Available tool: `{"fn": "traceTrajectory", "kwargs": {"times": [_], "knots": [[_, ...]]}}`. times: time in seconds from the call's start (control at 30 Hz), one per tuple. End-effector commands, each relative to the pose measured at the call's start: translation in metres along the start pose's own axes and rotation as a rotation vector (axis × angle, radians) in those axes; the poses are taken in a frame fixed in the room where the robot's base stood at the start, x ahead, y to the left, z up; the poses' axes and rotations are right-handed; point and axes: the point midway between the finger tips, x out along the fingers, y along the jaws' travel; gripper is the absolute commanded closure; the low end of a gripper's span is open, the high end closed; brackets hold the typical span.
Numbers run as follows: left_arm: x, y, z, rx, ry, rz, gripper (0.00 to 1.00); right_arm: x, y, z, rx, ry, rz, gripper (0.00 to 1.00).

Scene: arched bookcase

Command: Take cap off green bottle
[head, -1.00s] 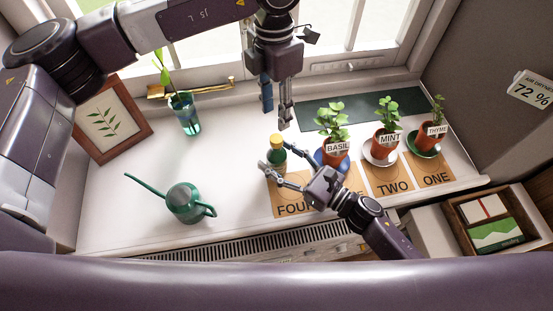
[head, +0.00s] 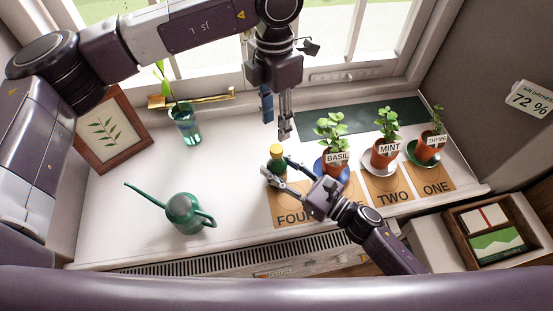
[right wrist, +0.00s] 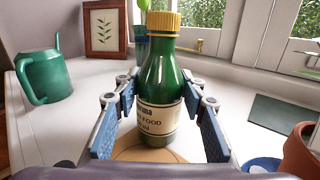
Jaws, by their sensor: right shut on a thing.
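The green bottle (right wrist: 165,75) stands upright on the white sill with its ribbed yellow cap (right wrist: 163,22) on. In the head view the cap (head: 276,150) shows above the bottle's body. My right gripper (head: 277,164) is shut on the bottle, with one blue-padded finger on each side of it. In the right wrist view this gripper (right wrist: 163,88) holds the body around the cream label; the cap is clear of the fingers. My left gripper (head: 276,122) points down above and slightly behind the bottle, its fingers apart and empty.
Potted basil (head: 333,150), mint (head: 386,145) and thyme (head: 431,145) stand right of the bottle. A green watering can (head: 187,214) is at front left. A glass (head: 187,125) and a picture frame (head: 112,130) stand behind it. The sill between can and bottle is clear.

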Motion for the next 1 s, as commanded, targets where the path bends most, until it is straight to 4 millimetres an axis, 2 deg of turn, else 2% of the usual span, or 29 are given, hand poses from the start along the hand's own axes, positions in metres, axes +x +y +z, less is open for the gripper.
{"fn": "traceTrajectory", "kwargs": {"times": [0.17, 0.27, 1.0], "knots": [[0.0000, -0.0001, 0.0000, 0.144, 0.000, 0.000, 0.63, -0.0001, -0.0001, 0.0001, 0.000, 0.000, 0.000, 1.00], [0.0000, -0.0001, 0.0001, 0.300, 0.000, 0.000, 0.63, -0.0001, -0.0001, 0.0001, 0.000, 0.000, 0.000, 1.00], [0.0001, -0.0002, 0.0003, 1.629, 0.000, -0.001, 0.63, -0.0001, -0.0002, 0.0002, 0.000, 0.000, 0.000, 1.00]]}}
